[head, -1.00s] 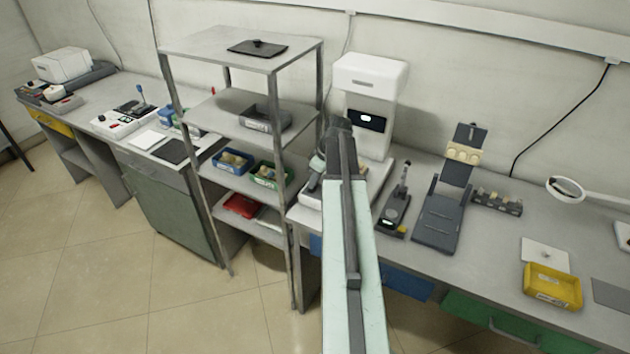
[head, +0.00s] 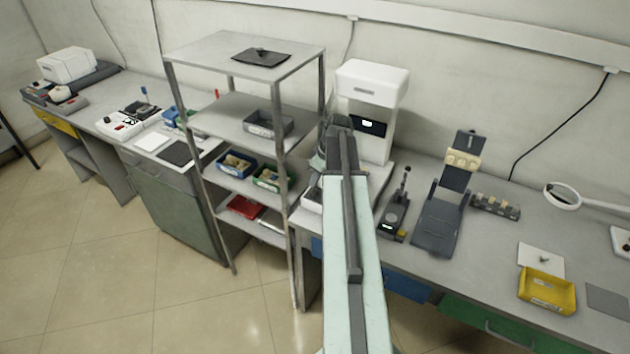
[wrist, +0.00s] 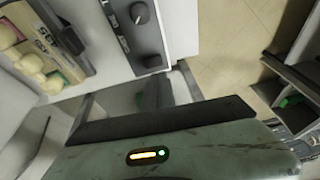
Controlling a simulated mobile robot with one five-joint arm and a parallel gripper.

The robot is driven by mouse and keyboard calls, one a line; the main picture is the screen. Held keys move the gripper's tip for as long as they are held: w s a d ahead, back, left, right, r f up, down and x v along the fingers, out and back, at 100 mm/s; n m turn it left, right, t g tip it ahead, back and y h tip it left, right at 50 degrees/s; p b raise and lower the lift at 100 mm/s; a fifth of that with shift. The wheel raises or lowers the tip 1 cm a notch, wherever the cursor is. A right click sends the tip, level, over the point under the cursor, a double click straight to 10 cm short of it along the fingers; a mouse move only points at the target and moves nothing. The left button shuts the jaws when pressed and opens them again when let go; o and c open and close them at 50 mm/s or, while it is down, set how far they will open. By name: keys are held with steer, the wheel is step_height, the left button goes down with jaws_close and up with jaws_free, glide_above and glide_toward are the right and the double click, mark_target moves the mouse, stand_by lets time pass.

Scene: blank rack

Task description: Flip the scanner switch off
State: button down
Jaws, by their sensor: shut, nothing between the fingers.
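My gripper (head: 322,155) is at the arm's far end, mostly hidden, shut and empty. In the wrist view, a dark panel with a round knob (wrist: 138,13) lies above my gripper, apart from it. A block with cream knobs (wrist: 28,62) and red and green patches is at upper left. I cannot tell which part is the scanner switch.
A grey shelf rack (head: 275,66) with bins stands close left of my arm. A small upright device (head: 394,216), a dark stand (head: 438,222), a yellow tray (head: 570,298) and a magnifier (head: 562,196) are on the right bench. The floor at left is clear.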

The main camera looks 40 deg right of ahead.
steer(key=d+p+v, duration=0.1)
steer(key=p+v, duration=0.7)
steer(key=v, duration=0.2)
steer(key=shift+w, duration=0.2)
